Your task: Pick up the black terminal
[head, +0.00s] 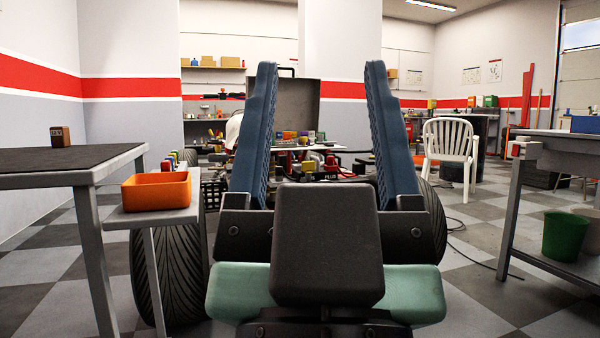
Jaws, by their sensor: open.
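My gripper (320,68) fills the middle of the head view. Its two blue ribbed fingers point up and away from me, wide apart, with nothing held between them. Beyond and between the fingers is a cluster of small coloured parts (304,136), with red and yellow pieces and a "PLUS" label (331,177) below. This cluster is well beyond the fingers and apart from them. I cannot pick out a black terminal for certain; the palm and fingers hide part of that area.
A dark-topped table (60,167) at left holds a small brown block (61,136). An orange bin (157,191) sits on a lower shelf beside a large tyre (166,270). A white chair (451,148) and a bench with a green bucket (566,235) stand at right, with checkered floor between.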

